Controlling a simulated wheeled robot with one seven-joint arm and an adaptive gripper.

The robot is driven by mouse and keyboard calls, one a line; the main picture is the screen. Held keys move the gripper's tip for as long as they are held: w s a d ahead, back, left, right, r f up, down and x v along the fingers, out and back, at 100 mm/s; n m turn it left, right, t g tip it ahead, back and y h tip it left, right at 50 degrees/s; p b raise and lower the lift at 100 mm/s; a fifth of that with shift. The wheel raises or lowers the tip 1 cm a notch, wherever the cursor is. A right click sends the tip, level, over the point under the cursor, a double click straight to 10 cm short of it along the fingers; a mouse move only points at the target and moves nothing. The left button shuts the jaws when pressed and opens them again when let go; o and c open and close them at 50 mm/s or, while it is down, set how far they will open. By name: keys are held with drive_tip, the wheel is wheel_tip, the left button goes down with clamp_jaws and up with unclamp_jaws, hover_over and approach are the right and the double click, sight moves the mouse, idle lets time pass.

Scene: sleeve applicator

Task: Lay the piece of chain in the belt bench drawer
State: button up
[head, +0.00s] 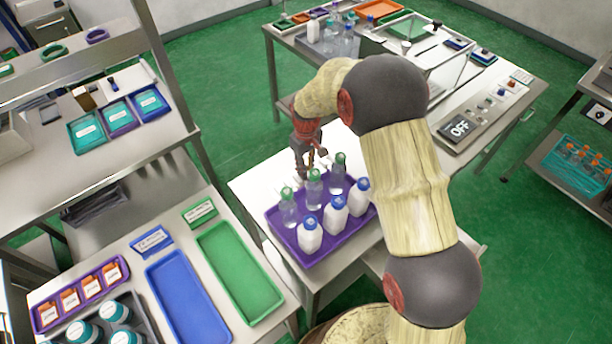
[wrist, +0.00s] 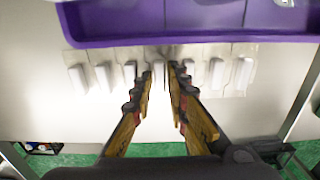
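In the wrist view a row of several upright white blocks on thin pale plates, which looks like the piece of chain (wrist: 216,74), lies across the light bench top. It runs alongside the purple tray. My gripper (wrist: 162,72) points down at the middle of this row. Its two fingers stand a little apart, with one white block showing between the tips; I cannot tell whether they touch it. In the head view my gripper (head: 309,172) is low behind the tray, and little of the chain shows there. I cannot make out a drawer in either view.
The purple tray (head: 318,254) holds several green-capped and blue-capped bottles close to my gripper. A blue tray (head: 187,300) and a green tray (head: 240,272) lie on the bench at left. A control panel marked OFF (head: 460,127) is on the far bench.

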drive_tip(key=shift+f, duration=0.15)
drive_tip(key=shift+c, duration=1.2)
clamp_jaws()
